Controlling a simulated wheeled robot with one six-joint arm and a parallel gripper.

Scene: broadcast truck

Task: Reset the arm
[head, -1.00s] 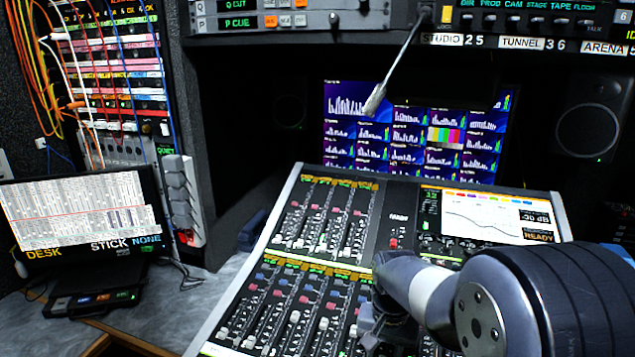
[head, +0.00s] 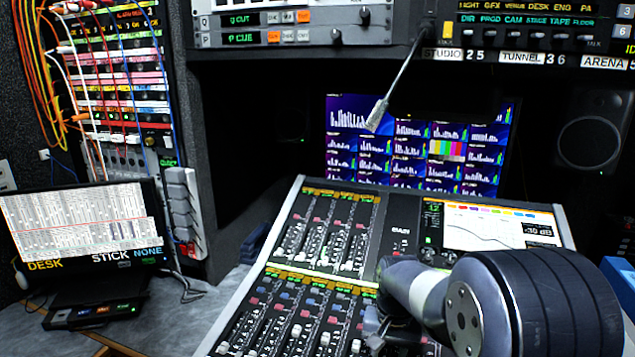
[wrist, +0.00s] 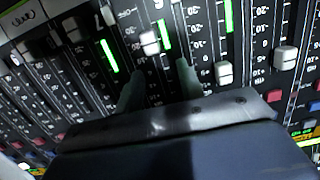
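My arm reaches in from the lower right of the head view, with its grey links over the right part of the mixing desk (head: 385,225). My gripper (wrist: 158,78) shows in the wrist view as two dark fingers standing apart, with nothing between them but the desk's face. It is low over the fader strips. A white fader cap (wrist: 150,42) lies just beyond the fingertips, and another cap (wrist: 224,73) is to the right of them. I cannot tell whether the fingers touch the desk. In the head view the gripper is mostly hidden by the arm.
A laptop-like screen (head: 85,225) and a patch bay (head: 110,80) with hanging cables are at left.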

